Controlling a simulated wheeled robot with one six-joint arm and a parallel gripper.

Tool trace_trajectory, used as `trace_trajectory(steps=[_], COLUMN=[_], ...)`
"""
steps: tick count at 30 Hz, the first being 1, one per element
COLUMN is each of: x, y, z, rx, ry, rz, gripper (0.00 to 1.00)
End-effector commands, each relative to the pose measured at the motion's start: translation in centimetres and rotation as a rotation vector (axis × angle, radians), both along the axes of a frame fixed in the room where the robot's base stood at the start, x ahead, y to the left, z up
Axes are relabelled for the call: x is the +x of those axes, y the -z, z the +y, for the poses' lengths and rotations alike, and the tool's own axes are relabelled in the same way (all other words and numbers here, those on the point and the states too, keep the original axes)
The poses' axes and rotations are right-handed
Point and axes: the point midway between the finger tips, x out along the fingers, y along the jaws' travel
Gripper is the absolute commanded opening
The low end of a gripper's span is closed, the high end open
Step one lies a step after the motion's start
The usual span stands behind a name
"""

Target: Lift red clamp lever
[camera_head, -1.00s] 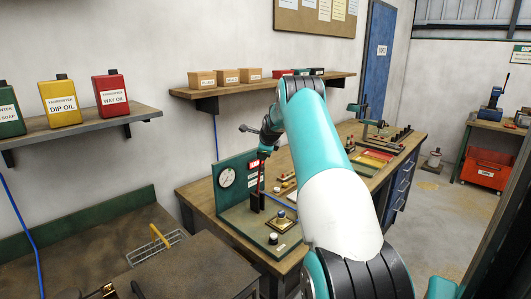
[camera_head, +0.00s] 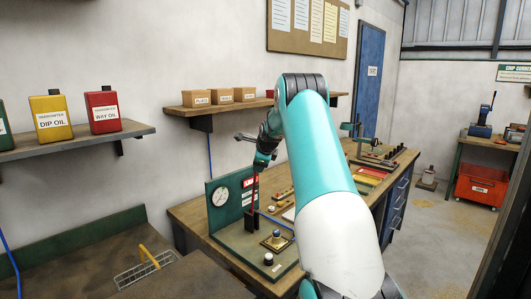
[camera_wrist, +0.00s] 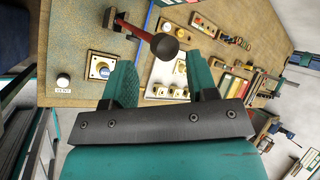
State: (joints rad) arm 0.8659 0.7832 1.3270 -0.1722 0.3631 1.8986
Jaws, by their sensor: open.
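The red clamp lever (camera_head: 254,195) stands nearly upright from a dark base (camera_head: 251,220) on the green gauge fixture (camera_head: 232,239). In the wrist view the lever's red arm (camera_wrist: 135,29) ends in a dark round knob (camera_wrist: 164,46). My gripper (camera_head: 261,163) hangs over the top of the lever in the head view. In the wrist view my gripper (camera_wrist: 163,78) is open, its two teal fingers apart with nothing held. The knob lies beyond the fingertips, in line with the gap. Whether a finger touches the lever cannot be told.
A round gauge (camera_head: 221,197) is on the fixture's upright panel, close to the lever. Trays and parts fill the wooden bench (camera_head: 190,212) to the right.

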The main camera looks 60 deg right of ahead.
Motion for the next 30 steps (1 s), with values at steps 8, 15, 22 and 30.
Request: trace_trajectory(steps=[8,15,22,30], x=[-3.7,-5.6,-6.1,-6.1], y=[-5.2,-8.3,-9.1,-9.2], z=[2.6,4.0,4.4,4.4], rx=[-0.004,-0.001,0.001,0.0], ry=[0.0,-0.002,-0.001,-0.002], rz=[-0.004,-0.003,-0.001,-0.001], gripper=[0.53,0.53,0.53,0.53])
